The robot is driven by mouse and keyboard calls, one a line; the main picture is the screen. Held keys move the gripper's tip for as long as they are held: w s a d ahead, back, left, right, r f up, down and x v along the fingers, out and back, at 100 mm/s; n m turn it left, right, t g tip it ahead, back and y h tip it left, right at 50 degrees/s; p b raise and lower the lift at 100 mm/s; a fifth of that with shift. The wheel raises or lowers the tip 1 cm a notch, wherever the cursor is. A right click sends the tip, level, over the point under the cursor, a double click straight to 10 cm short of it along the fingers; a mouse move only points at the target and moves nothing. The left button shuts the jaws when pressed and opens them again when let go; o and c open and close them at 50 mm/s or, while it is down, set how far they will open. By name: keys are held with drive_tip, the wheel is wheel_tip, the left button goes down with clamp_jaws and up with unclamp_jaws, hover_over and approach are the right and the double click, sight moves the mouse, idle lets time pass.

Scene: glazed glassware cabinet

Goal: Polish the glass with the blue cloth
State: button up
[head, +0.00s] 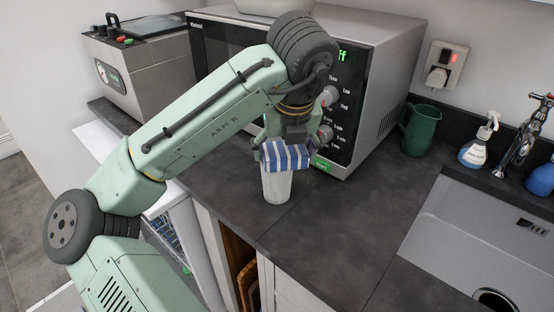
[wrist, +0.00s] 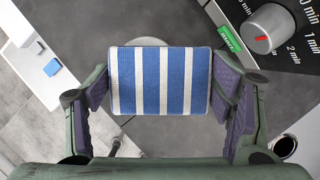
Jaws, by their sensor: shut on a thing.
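The blue cloth, striped blue and white (head: 286,157), is held between the fingers of my gripper (head: 284,150). In the wrist view the cloth (wrist: 160,82) spans the space between the two finger pads and my gripper (wrist: 162,95) is shut on it. A pale, frosted-looking glass (head: 277,188) stands upright on the dark worktop, directly below the cloth. The cloth covers the glass's rim in the head view; whether it presses on the glass I cannot tell. In the wrist view the cloth hides most of what lies under it.
A microwave (head: 359,88) stands close behind my gripper; its knob (wrist: 269,28) shows in the wrist view. A green jug (head: 419,130), a spray bottle (head: 478,142) and a sink (head: 480,238) are to the right. The worktop (head: 345,225) right of the glass is clear.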

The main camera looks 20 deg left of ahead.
sight(267, 144)
drive_tip(key=shift+a, duration=1.9)
drive_tip(key=shift+d, duration=2.2)
drive_tip(key=shift+a, duration=2.2)
drive_tip(key=shift+d, duration=2.2)
drive_tip(key=shift+a+f, duration=0.1)
drive_tip(key=shift+a, duration=0.75)
drive_tip(key=shift+a, duration=1.4)
drive_tip(key=shift+r, duration=0.2)
